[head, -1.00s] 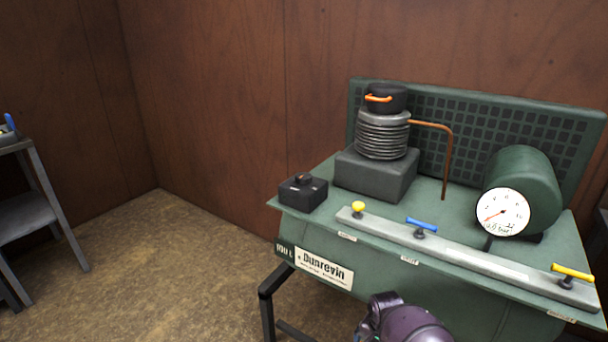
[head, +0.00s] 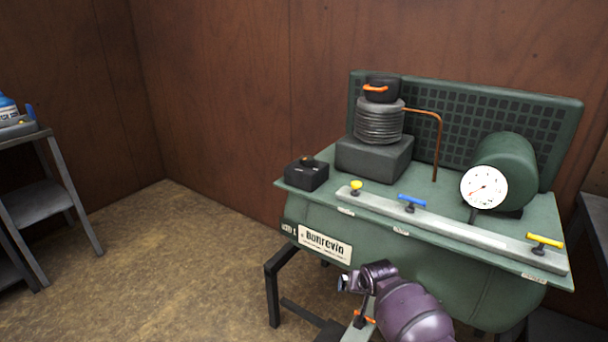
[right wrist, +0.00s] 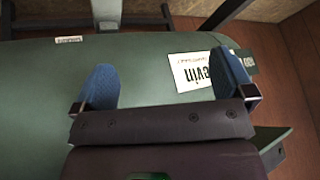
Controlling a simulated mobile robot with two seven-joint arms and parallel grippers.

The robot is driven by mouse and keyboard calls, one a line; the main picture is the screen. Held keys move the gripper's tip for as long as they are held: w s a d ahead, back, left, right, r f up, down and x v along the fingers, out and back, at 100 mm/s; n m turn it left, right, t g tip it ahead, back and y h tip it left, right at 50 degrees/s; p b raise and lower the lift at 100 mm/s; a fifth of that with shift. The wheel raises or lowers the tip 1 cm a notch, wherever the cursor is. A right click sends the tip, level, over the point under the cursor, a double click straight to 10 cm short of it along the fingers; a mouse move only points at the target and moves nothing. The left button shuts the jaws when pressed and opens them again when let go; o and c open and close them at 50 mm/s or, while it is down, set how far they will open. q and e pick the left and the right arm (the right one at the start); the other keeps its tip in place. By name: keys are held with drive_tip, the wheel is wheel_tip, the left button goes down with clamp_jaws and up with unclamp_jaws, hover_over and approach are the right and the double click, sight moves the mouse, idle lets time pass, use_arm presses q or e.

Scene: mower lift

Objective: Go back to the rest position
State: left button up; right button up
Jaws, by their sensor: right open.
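My right gripper (right wrist: 165,88) shows in the right wrist view with its two blue fingertips wide apart and nothing between them. Behind it is the green tank of the compressor (right wrist: 150,65) with its white name label (right wrist: 192,72). In the head view my purple right arm is low at the centre right, in front of the green compressor (head: 440,270); its fingers are hard to make out there. My left gripper is in neither view.
The compressor carries a black switch box (head: 306,176), a yellow knob (head: 356,187), a blue-handled valve (head: 411,202), a yellow-handled valve (head: 545,242) and a round gauge (head: 484,187). A grey shelf cart (head: 40,200) stands at the left. Floor (head: 180,260) between them is clear.

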drive_tip(key=s+r+n+t+y+p, duration=0.1)
drive_tip(key=s+r+n+t+p, duration=0.15)
drive_tip(key=s+r+t, duration=0.4)
drive_tip(key=s+d+r+n+t+p, duration=0.1)
drive_tip(key=s+d+r, duration=0.15)
drive_tip(key=s, duration=0.45)
drive_tip(key=s+d+r+n+p, duration=0.1)
drive_tip(key=s+d+r, duration=0.1)
drive_tip(key=s+r, duration=0.35)
use_arm(q)
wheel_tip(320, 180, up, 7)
drive_tip(key=p, duration=0.2)
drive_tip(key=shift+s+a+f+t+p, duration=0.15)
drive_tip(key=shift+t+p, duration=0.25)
use_arm(e)
drive_tip(key=s+d+f+g, duration=0.1)
drive_tip(key=s+d+f, duration=0.1)
drive_tip(key=s, duration=0.7)
drive_tip(key=s+d+f+m+h, duration=0.1)
drive_tip(key=s+d+f, duration=0.1)
drive_tip(key=s, duration=0.8)
drive_tip(key=s+d+f+m+g+h, duration=0.1)
drive_tip(key=s+d+f, duration=0.1)
drive_tip(key=s, duration=0.8)
drive_tip(key=shift+d+f+g, duration=0.25)
drive_tip(key=shift+d+g, duration=0.1)
drive_tip(key=shift+d, duration=0.25)
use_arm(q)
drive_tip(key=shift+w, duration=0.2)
